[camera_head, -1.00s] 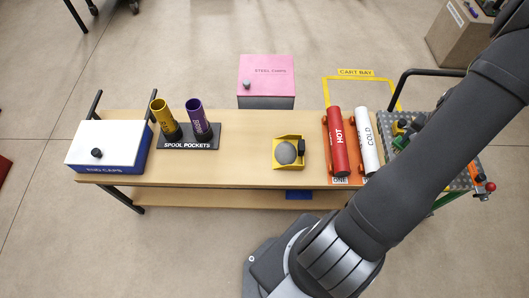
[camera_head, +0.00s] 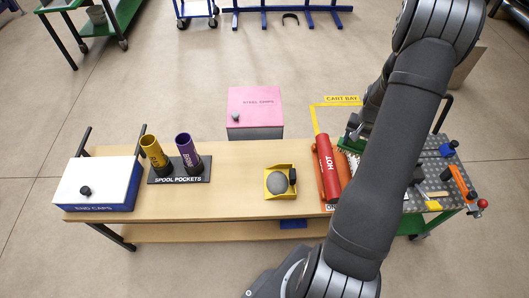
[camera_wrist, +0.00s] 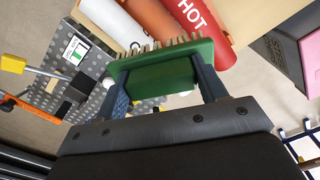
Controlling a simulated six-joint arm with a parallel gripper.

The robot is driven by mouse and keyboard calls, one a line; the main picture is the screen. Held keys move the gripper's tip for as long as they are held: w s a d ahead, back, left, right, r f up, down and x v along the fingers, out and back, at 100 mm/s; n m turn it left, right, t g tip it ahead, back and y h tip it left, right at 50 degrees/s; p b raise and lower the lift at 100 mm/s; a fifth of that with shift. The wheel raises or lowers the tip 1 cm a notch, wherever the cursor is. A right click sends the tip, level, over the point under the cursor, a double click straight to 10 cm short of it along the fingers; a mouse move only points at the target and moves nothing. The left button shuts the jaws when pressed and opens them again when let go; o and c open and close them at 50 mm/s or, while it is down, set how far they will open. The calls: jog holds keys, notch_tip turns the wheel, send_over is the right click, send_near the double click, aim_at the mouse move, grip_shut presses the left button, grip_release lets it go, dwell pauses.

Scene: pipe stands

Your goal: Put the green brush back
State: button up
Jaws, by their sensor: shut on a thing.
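The green brush (camera_wrist: 165,75) with pale bristles is between the two fingers of my gripper (camera_wrist: 163,85) in the wrist view. My gripper is shut on the brush's green block, and the bristles face away from the palm. In the head view, part of the green brush (camera_head: 352,136) shows beside the red HOT pipe, and my arm hides most of the gripper. The perforated grey cart top (camera_head: 440,170) is to the right; it also shows in the wrist view (camera_wrist: 90,95), apparently below the brush.
The red HOT pipe (camera_head: 327,168) lies close to the brush; the white pipe (camera_wrist: 95,25) shows in the wrist view. A yellow tray (camera_head: 280,181) and spool pockets (camera_head: 179,168) stand on the wooden bench (camera_head: 235,190).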

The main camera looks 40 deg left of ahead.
jog(key=s+a+f+n, duration=0.1)
jog(key=s+a+n, duration=0.1)
jog(key=s+a, duration=0.5)
jog(key=s+a+f+n, duration=0.1)
jog(key=s+a+n, duration=0.15)
jog(key=a, duration=0.95)
jog(key=s+a+f+n, duration=0.1)
jog(key=s+a+f, duration=0.1)
jog(key=s+a, duration=0.5)
jog(key=shift+s+a+f, duration=0.75)
jog(key=shift+a+f, duration=1.05)
jog(key=shift+a, duration=0.3)
jog(key=shift+s+a+f, duration=0.7)
jog(key=shift+a+f, duration=1.1)
jog(key=shift+a, duration=0.35)
jog(key=shift+s+a+f, duration=0.75)
jog(key=shift+a+f, duration=1.05)
jog(key=shift+a, duration=0.3)
jog(key=shift+f, duration=0.15)
jog(key=o, duration=1)
jog(key=shift+o, duration=0.2)
notch_tip(320, 180, up, 12)
